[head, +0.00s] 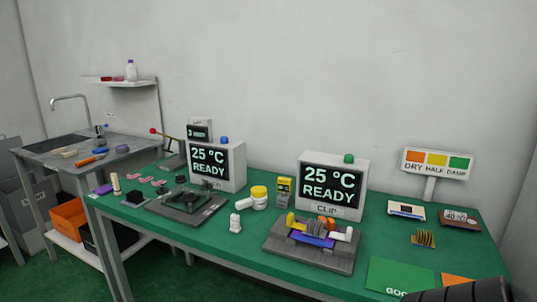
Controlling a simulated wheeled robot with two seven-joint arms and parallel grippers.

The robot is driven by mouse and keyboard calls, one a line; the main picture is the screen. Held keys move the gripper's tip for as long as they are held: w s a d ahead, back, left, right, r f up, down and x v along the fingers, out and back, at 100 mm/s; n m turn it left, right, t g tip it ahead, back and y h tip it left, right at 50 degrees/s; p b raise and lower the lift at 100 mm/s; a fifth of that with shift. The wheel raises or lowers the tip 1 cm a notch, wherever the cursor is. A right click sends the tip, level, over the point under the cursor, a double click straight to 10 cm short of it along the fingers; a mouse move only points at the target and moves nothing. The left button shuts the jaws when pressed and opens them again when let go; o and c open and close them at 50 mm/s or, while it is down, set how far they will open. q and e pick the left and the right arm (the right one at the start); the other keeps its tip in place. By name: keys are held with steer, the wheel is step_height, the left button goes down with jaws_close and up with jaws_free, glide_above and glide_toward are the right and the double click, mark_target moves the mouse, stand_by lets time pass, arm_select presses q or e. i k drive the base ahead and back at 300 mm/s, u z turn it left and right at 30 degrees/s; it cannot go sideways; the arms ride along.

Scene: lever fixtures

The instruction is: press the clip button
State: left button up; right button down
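A white box with a dark screen reading "25 °C READY" and the label "CLIP" (332,186) stands on the green table, right of centre. A green button (349,158) sits on its top. A similar box (217,166) to the left shows the same text and has a blue button (224,140) on top; its lower label is too small to read. Nothing touches either button. A dark ribbed part, probably of my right arm or gripper (462,291), shows at the bottom right edge, well apart from the clip box. Its fingertips cannot be made out. My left gripper is not in view.
A grey fixture with coloured levers (306,245) stands in front of the clip box. A dark press-like fixture (188,205) and a yellow-lidded jar (259,194) are to the left. A sign on a post (437,162) stands at right.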

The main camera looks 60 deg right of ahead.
mark_target(348, 159)
steer(key=u, duration=0.1)
steer(key=i, duration=1.15)
steer(key=z, duration=2.45)
